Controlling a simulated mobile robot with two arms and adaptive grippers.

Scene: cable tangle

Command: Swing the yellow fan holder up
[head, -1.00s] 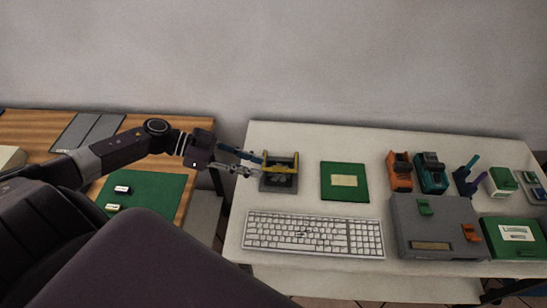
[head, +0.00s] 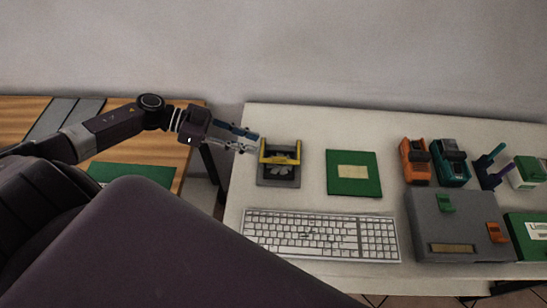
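The yellow fan holder (head: 281,157) is a frame on a dark grey base (head: 264,181) at the left of the white table. It stands raised along the back of the base, and a grey fan shape shows below its bar. My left gripper (head: 256,142) comes in from the left, just left of the holder's upper left corner. Its fingers are apart with nothing between them, and a small gap seems to separate them from the holder. My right gripper is not in the head view.
A white keyboard (head: 320,236) lies in front of the holder. A green board (head: 353,173) lies to its right. A grey case (head: 459,228), an orange tool (head: 415,161) and a teal tool (head: 450,162) stand further right. A wooden table (head: 181,150) is at left.

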